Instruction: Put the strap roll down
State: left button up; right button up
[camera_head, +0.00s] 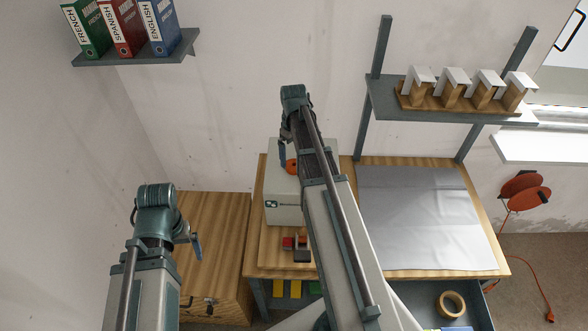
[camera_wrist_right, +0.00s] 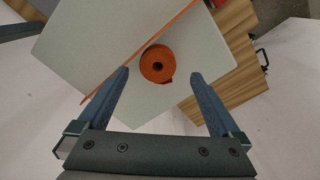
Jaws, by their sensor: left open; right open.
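The strap roll is an orange coil (camera_wrist_right: 157,64) lying on the pale grey box (camera_wrist_right: 80,55). In the head view the orange roll (camera_head: 291,167) shows on top of the box (camera_head: 283,210), partly behind my right arm. A thin orange strip (camera_wrist_right: 135,57) runs across the box beside the roll. My right gripper (camera_wrist_right: 160,75) is open, with the roll ahead between its fingers in the picture and no finger seen touching it. In the head view its fingers are partly hidden by the arm. My left gripper (camera_head: 196,246) is open and empty at lower left, away from the roll.
The box stands on a wooden workbench (camera_head: 475,205) with a grey mat (camera_head: 420,215). A red and black item (camera_head: 297,247) lies in front of the box. A wooden chest (camera_head: 215,225) stands at left. A tape roll (camera_head: 450,304) lies in the open drawer below.

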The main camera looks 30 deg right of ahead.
aim_at(294, 164)
notch_tip(294, 164, down, 5)
jog(key=b, duration=0.4)
jog(key=shift+w+d, duration=0.15)
jog(key=shift+r, duration=0.15)
jog(key=c, duration=1.5)
jog(key=shift+o, duration=0.2)
jog(key=shift+r, duration=0.15)
